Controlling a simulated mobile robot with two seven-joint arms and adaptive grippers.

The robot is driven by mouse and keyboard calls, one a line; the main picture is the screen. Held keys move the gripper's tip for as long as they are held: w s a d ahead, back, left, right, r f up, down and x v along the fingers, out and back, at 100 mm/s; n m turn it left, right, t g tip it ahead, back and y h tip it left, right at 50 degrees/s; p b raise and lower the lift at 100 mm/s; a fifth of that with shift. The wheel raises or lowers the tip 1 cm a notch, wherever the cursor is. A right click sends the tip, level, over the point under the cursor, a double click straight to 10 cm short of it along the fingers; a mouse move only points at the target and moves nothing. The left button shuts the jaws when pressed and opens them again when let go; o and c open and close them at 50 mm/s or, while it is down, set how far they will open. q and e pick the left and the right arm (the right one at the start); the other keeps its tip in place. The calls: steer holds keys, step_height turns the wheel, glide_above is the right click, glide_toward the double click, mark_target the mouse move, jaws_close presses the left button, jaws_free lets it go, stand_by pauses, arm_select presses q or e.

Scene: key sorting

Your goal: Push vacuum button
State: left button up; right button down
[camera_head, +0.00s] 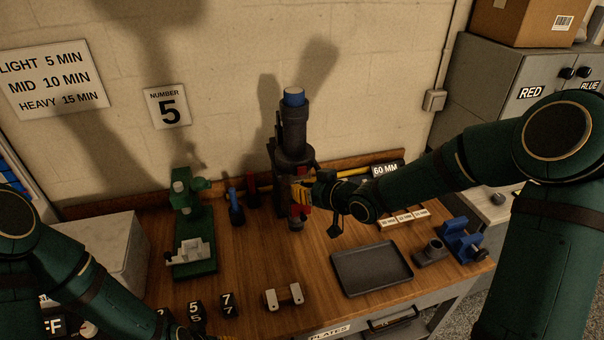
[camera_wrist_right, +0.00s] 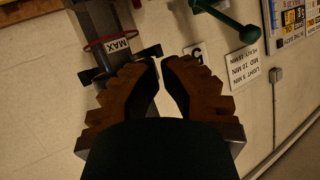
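A tall dark machine (camera_head: 293,130) with a blue cap stands at the back of the wooden table. In the right wrist view, a dark column (camera_wrist_right: 103,25) with a red ring and a MAX label shows beyond the fingers. My right gripper (camera_head: 300,190) is at the front of the machine's lower part; I cannot tell whether it touches. In the right wrist view its ridged brown fingers (camera_wrist_right: 160,62) have a narrow gap between the tips, with nothing held. I cannot make out a vacuum button. My left arm enters at lower left; its gripper is out of view.
A green press (camera_head: 191,225) stands left of the machine. Numbered black tags (camera_head: 228,304) sit at the front. Grey cabinets (camera_head: 490,85) stand at right.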

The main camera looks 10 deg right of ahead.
steer(key=s, duration=0.4)
steer(key=shift+s+d, duration=0.1)
stand_by(0.3)
steer(key=s+a+f+m+g, duration=0.1)
steer(key=s+f, duration=0.2)
steer(key=f, duration=0.3)
steer(key=s+a+f+m+g+h+b, duration=0.1)
steer(key=s+a+f+g, duration=0.1)
steer(key=f, duration=0.4)
steer(key=s+a+f+m+g, duration=0.1)
steer(key=s+f+m+g, duration=0.1)
steer(key=s+f, duration=0.2)
steer(key=shift+a+f+h+b, duration=0.2)
steer(key=shift+f+h+b, duration=0.2)
steer(key=shift+f, duration=1.05)
steer(key=s+a+f+m+g+h, duration=0.1)
steer(key=s+f+g, duration=0.3)
steer(key=s+f, duration=0.5)
steer(key=shift+s+m+h, duration=0.3)
steer(key=shift+s+m, duration=0.2)
steer(key=shift+s, duration=0.5)
